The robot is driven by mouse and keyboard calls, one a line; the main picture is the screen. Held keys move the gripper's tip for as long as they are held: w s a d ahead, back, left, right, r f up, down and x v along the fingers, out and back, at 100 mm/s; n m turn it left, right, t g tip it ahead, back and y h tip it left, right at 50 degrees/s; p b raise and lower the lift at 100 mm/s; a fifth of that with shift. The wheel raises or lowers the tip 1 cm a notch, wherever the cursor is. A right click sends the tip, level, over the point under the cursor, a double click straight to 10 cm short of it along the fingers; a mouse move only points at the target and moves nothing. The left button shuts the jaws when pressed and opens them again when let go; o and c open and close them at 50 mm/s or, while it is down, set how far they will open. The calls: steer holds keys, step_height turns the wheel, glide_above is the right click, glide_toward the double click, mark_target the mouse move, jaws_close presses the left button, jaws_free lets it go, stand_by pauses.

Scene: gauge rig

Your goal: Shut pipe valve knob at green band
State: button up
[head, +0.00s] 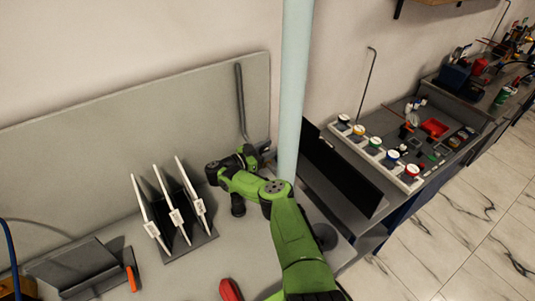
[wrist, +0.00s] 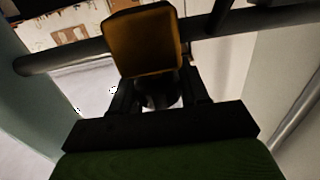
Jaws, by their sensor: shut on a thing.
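The valve knob (wrist: 145,42) shows in the wrist view as a square orange-brown block in front of a dark grey pipe (wrist: 60,58). My gripper (wrist: 160,95) is shut on the knob, with a dark finger on each side of its base. In the head view the grey pipe (head: 241,100) runs down the back panel and bends at the bottom. My gripper (head: 262,150) is at that lower end, and my green arm hides most of the valve there. I cannot make out a green band or the knob's pointer in either view.
A pale blue post (head: 293,90) stands close to the right of my gripper. A rack with white upright plates (head: 175,215) stands left of my arm. A red object (head: 230,289) lies near the front. A side bench holds a row of coloured-lid pots (head: 375,142).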

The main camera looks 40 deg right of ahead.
steer(key=shift+s+f+m+g+b, duration=0.1)
steer(key=shift+m+g+b, duration=0.4)
steer(key=shift+g+b, duration=0.35)
steer(key=shift+s+f+m+g+b, duration=0.1)
steer(key=shift+m+g+b, duration=0.5)
steer(key=shift+b, duration=0.35)
steer(key=shift+g, duration=0.25)
steer(key=shift+r+b, duration=0.2)
steer(key=shift+b, duration=0.15)
steer(key=o, duration=1)
step_height(320, 180, up, 10)
steer(key=p, duration=0.9)
steer(key=shift+r, duration=0.15)
